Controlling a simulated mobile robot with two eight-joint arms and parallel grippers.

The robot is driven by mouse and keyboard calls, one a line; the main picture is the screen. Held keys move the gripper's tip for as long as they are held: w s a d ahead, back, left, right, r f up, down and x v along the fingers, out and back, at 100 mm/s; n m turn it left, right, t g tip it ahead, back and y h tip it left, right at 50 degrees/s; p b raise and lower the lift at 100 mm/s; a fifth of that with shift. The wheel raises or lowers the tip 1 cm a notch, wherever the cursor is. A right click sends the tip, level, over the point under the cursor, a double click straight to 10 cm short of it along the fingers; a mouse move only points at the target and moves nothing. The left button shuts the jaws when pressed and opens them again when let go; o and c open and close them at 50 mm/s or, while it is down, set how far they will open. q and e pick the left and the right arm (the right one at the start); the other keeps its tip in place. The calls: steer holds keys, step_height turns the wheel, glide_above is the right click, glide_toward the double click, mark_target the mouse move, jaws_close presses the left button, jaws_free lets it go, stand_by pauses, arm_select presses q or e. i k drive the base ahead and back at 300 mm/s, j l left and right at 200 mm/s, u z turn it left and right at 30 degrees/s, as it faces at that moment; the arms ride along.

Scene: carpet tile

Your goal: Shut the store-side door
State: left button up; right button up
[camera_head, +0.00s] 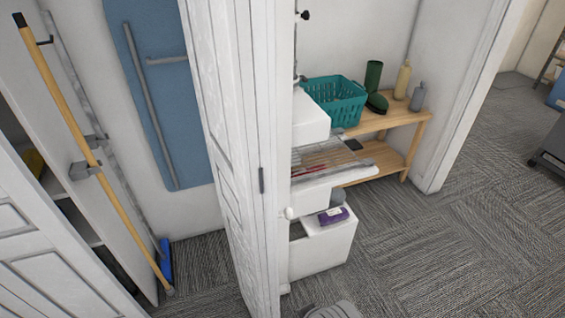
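A tall white panelled door (213,110) stands near the middle, seen almost edge-on, with a dark hinge (261,180) on its right edge. It stands open, with the floor showing on both sides. Another white panelled door (45,265) is at the lower left, angled beside a shelved closet. I cannot tell from this view which of them is the store-side door. Neither of my grippers can be made out. A grey rounded piece (332,310) shows at the bottom edge, and I cannot tell what it is.
A broom (90,150) and a blue board (150,85) are at the left. White drawers or boxes (320,250) stand right of the middle door. Behind them a wooden shelf (400,120) holds a teal basket (335,100) and bottles. Carpet (450,250) is clear at the lower right.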

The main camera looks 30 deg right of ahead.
mark_target(262, 12)
steer(key=l+u, duration=0.1)
steer(key=l, duration=0.6)
steer(key=k+l+u, duration=0.15)
steer(key=l, duration=0.55)
